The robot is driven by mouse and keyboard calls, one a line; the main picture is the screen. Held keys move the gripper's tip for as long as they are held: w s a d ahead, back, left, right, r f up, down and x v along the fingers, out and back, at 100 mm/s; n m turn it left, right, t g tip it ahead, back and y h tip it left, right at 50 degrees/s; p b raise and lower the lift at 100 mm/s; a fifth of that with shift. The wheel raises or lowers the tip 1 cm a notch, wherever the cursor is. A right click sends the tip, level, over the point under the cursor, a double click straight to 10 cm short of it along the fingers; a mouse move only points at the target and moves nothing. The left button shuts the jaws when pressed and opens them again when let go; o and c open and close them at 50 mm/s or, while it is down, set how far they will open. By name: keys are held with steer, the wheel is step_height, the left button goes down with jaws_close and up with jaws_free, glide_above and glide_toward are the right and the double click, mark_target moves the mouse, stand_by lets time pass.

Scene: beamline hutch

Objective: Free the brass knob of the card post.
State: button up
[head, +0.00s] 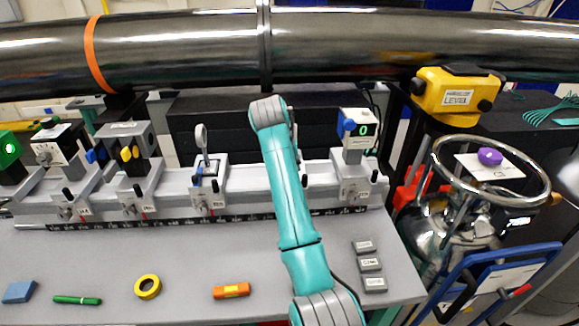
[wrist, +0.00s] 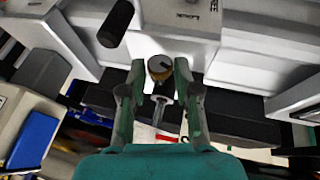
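My gripper (wrist: 160,72) is open, with one finger on each side of the knob. A narrow gap seems to show at both sides, and I cannot tell whether either finger touches it. In the head view my arm hides the knob, the gripper and most of that carrier. A card on the post is not clear in either view.
The grey rail (head: 240,210) carries a ring-topped mount (head: 203,150) to the left and a white-blue detector (head: 357,130) to the right. A dark cylindrical handle (wrist: 116,23) stands close to the knob. A large steel pipe (head: 180,45) crosses behind.

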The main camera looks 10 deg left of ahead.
steer(key=shift+o, duration=0.8)
steer(key=d+v, duration=0.1)
steer(key=v, duration=0.6)
steer(key=shift+a+r, duration=0.25)
steer(key=shift+a, duration=0.25)
steer(key=shift+c, duration=1.4)
steer(key=d+r+m+g+y, duration=0.1)
steer(key=d+r+g+y, duration=0.1)
steer(key=d+y, duration=0.4)
steer(key=shift+y, duration=0.3)
steer(key=x, duration=1)
steer(key=shift+w+d+f, duration=0.15)
steer(key=shift+w+d, duration=0.05)
steer(key=shift+w, duration=0.15)
